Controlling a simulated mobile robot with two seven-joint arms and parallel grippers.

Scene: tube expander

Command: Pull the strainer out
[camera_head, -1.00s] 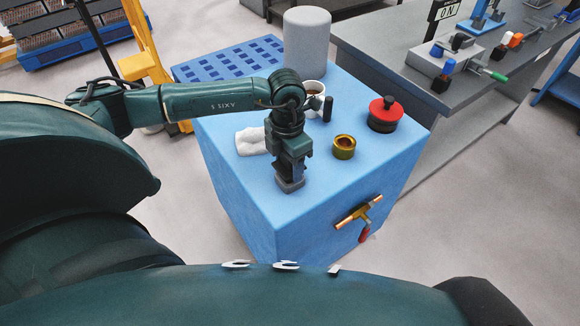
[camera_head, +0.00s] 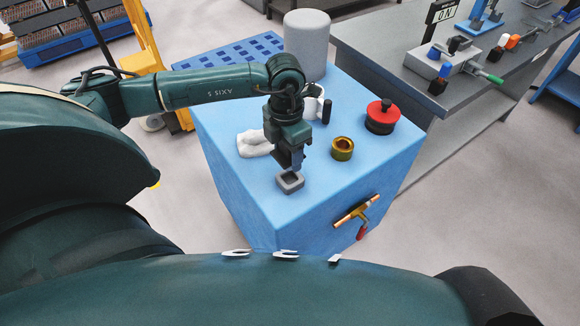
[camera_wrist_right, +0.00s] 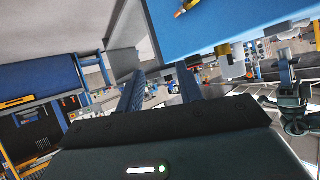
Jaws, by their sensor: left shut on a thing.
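A small grey square frame with a hollow middle (camera_head: 290,181) sits on the blue block top (camera_head: 240,185) near its front edge. My left gripper (camera_head: 292,165) points down just above the frame's back side. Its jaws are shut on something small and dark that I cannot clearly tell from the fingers. I cannot make out a strainer for certain; it may be hidden between the fingers. My right gripper (camera_wrist_right: 158,85) shows in the right wrist view with its two fingers apart and nothing between them.
Around the left gripper stand a white lumpy object (camera_head: 252,144), a mug (camera_head: 313,103), a black cylinder (camera_head: 327,111), a brass ring (camera_head: 342,149) and a red-topped black pot (camera_head: 382,117). A copper pipe with valve (camera_head: 356,212) juts from the block's side. A grey cylinder (camera_head: 306,42) stands behind.

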